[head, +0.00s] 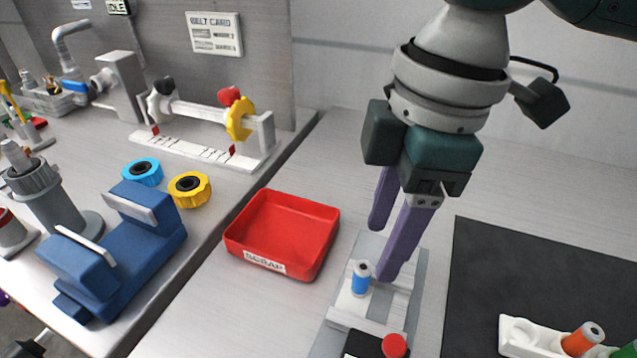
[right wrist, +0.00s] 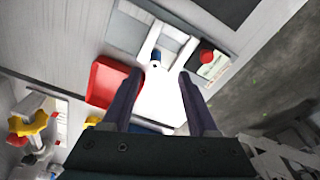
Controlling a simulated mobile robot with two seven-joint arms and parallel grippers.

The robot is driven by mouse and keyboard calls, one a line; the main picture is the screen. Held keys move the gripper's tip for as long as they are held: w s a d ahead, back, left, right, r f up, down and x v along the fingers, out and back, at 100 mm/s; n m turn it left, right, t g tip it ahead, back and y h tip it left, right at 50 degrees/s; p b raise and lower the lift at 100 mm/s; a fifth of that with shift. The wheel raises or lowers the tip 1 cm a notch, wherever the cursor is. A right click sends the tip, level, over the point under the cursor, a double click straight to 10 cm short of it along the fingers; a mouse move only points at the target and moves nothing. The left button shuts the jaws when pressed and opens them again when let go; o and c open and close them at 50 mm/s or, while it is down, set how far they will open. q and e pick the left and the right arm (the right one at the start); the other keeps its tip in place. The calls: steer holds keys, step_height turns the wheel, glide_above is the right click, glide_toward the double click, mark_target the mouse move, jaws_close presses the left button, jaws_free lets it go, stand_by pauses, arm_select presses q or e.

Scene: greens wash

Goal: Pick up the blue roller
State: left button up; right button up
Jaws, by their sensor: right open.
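The blue roller (head: 360,279) stands upright on a light grey fixture plate (head: 375,250), in front of the red scrap bin's right side. It is small, with a blue band and pale ends. In the right wrist view the roller (right wrist: 155,58) shows beyond the fingertips, between the two finger lines. My right gripper (head: 378,252) is open, its two purple fingers pointing down just behind and above the roller. Nothing is between the fingers. In the right wrist view the open right gripper (right wrist: 160,84) is also empty. My left gripper is not in view.
A red bin (head: 283,232) marked SCRAP stands left of the plate. A red button (head: 394,345) on a black box is at the plate's front. A dark mat (head: 545,270) with a white holder and an orange roller (head: 582,338) lies right. A blue vise-like block (head: 110,255) stands left.

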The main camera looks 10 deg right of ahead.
mark_target(364, 267)
steer(key=f, duration=0.3)
steer(key=w+a+f, duration=0.1)
steer(key=f, duration=0.1)
steer(key=shift+f, duration=0.35)
jaws_close()
stand_by(0.3)
